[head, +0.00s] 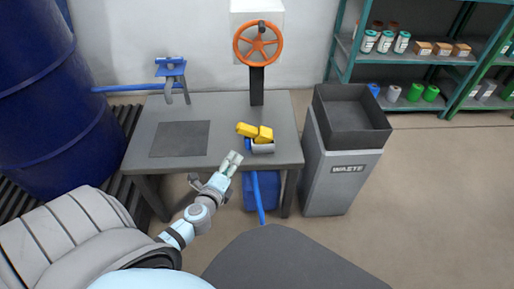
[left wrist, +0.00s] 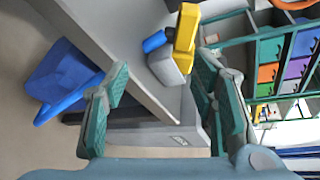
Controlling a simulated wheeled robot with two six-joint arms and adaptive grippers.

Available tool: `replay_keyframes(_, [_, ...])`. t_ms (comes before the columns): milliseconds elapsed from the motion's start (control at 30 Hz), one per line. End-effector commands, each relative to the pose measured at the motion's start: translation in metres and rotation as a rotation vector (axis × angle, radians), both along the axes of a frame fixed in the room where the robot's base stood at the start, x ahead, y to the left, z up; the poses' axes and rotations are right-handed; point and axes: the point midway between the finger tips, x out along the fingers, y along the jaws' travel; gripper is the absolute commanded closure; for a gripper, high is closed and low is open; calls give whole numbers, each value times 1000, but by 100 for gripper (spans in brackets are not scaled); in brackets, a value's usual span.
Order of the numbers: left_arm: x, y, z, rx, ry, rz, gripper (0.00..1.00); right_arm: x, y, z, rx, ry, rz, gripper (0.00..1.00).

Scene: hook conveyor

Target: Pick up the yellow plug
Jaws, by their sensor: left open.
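The yellow plug (head: 246,129) rests at the front right of the grey table, on a small grey and blue fitting (head: 262,147). It shows as two yellow parts in the head view. In the left wrist view the yellow plug (left wrist: 187,28) stands at the top, above the grey and blue fitting (left wrist: 165,64). My left gripper (head: 232,160) is open and empty, just short of the table's front edge and apart from the plug. In the left wrist view its teal fingers (left wrist: 160,78) are spread, with the fitting beyond and between them. My right gripper is not in view.
The grey table (head: 222,103) carries a dark mat, a blue clamp (head: 172,68) and an orange valve wheel (head: 258,43). A grey waste bin (head: 345,165) stands close to its right. A blue hose hangs below the front edge. Blue drums stand left; shelves stand back right.

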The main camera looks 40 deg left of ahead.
Motion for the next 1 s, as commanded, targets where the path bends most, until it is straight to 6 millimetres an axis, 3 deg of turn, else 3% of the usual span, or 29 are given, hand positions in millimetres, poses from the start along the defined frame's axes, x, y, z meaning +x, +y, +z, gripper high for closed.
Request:
replay_keyframes(33, [9,-1,8,65,-37,-25,48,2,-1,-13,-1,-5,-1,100])
replay_keyframes(133, [28,2,24,123,-65,-41,48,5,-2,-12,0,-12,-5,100])
replay_keyframes(400, [91,21,13,118,-62,-43,48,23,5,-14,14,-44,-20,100])
replay_keyframes(800, [144,48,5,114,-61,-44,48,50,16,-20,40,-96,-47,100])
replay_keyframes(1000, [145,49,6,113,-59,-44,48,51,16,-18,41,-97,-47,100])
